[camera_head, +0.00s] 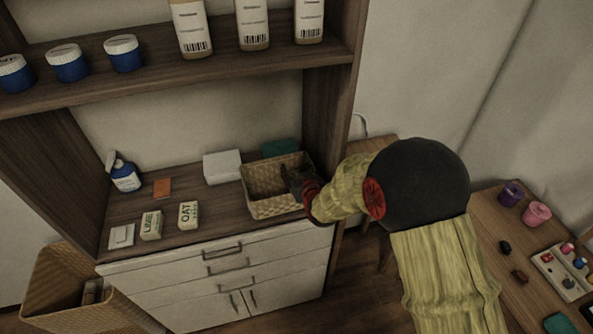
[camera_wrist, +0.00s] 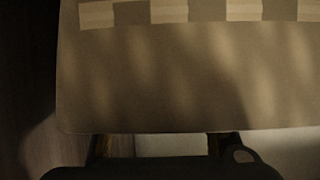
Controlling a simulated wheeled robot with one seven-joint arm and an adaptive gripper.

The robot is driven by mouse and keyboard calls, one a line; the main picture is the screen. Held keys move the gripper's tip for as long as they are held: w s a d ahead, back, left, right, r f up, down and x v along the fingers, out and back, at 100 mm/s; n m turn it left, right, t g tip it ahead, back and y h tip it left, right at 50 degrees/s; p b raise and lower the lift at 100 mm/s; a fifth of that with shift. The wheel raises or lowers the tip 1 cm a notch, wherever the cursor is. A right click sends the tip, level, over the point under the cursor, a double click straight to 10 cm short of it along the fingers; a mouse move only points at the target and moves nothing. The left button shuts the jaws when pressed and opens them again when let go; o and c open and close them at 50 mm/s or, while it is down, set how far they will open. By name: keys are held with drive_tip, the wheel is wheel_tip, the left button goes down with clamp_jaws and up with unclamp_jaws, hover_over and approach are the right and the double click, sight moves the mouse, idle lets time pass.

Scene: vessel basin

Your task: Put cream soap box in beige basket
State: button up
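In the head view, the beige basket (camera_head: 281,207) is a woven, open-topped basket at the right end of the wooden counter. Two cream soap boxes stand on the counter to its left, one labelled OAT (camera_head: 188,215) and one labelled LIME (camera_head: 151,225). My gripper (camera_head: 297,182) is over the right side of the basket, clear of both boxes. The wrist view is dark; a tan surface with a checkered band (camera_wrist: 170,80) fills most of it, and I cannot tell what it is. It hides the fingertips, so neither grip nor contents can be told.
A white box (camera_head: 222,166) stands left of the basket, with a green item (camera_head: 280,147) behind. A blue bottle (camera_head: 124,175), an orange block (camera_head: 162,187) and a white square (camera_head: 121,236) sit further left. The shelf above (camera_head: 200,78) limits height; the cabinet side (camera_head: 340,110) is close right.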

drive_tip(key=shift+r+p, duration=0.6)
drive_tip(key=shift+p, duration=0.05)
drive_tip(key=shift+s+r, duration=0.2)
drive_tip(key=shift+r, duration=0.1)
drive_tip(key=p+v, duration=0.1)
drive_tip(key=v, duration=1)
drive_tip(key=s+d+r+m+g+h, duration=0.2)
drive_tip(key=s+d+r+g, duration=0.1)
drive_tip(key=s+d+r, duration=0.65)
drive_tip(key=s+d+r+g, duration=0.2)
drive_tip(key=s+d+r, duration=0.1)
drive_tip(key=s, duration=0.7)
drive_tip(key=s+d+r+m+g+h, duration=0.1)
drive_tip(key=s+d+r, duration=0.3)
drive_tip(key=s, duration=0.6)
drive_tip(key=shift+s+r+g+h, duration=0.3)
drive_tip(key=shift+s+r+g, duration=0.1)
drive_tip(key=shift+g, duration=0.2)
